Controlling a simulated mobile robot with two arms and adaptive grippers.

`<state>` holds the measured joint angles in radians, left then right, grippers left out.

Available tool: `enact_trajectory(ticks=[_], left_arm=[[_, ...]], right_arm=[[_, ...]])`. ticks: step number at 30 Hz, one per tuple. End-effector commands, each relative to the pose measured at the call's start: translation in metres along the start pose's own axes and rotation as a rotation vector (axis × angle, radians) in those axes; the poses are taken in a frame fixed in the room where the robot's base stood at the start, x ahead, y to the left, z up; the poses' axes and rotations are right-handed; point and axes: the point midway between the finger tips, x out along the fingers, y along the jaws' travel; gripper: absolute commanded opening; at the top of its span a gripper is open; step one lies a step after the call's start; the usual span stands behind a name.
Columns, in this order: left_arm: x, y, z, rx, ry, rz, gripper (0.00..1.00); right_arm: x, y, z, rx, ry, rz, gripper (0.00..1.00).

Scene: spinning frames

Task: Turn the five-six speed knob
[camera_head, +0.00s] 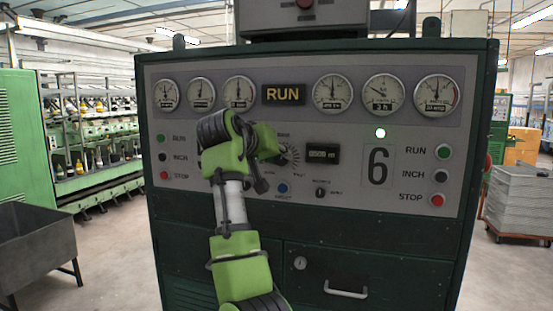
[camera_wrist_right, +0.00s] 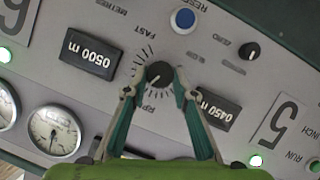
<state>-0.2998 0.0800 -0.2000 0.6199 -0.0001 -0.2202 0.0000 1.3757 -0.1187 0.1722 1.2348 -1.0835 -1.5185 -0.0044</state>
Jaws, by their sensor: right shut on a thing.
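The speed knob (camera_wrist_right: 158,72) is a round black dial with a white pointer line, set in a ring of tick marks with FAST printed at one side. It sits on the grey panel between the 0500 m counter (camera_wrist_right: 88,52) and the 0450 m counter (camera_wrist_right: 217,108). My right gripper (camera_wrist_right: 157,82) is shut on the knob, one finger at each side. In the head view my right arm and gripper (camera_head: 278,156) cover most of the knob; part of its tick ring shows at the right. My left gripper is not in view.
Below the knob in the head view are a blue reset button (camera_head: 283,188) and a small black selector (camera_head: 320,193). Button columns with RUN, INCH and STOP flank the panel, including a red stop button (camera_head: 438,200). A drawer handle (camera_head: 346,291) protrudes lower down.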

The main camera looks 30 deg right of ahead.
Motion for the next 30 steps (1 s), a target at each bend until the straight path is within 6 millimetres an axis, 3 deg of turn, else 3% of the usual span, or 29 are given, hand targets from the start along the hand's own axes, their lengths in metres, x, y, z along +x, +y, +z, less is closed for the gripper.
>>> enact_trajectory(ticks=[12, 30], left_arm=[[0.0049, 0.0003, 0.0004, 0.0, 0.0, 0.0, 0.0], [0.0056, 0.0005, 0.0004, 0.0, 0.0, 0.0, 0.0]], right_arm=[[0.0004, 0.0022, 0.0014, 0.225, -0.002, -0.094, 0.04], [0.0006, 0.0026, 0.0014, 0.277, -0.002, -0.116, 0.04]])
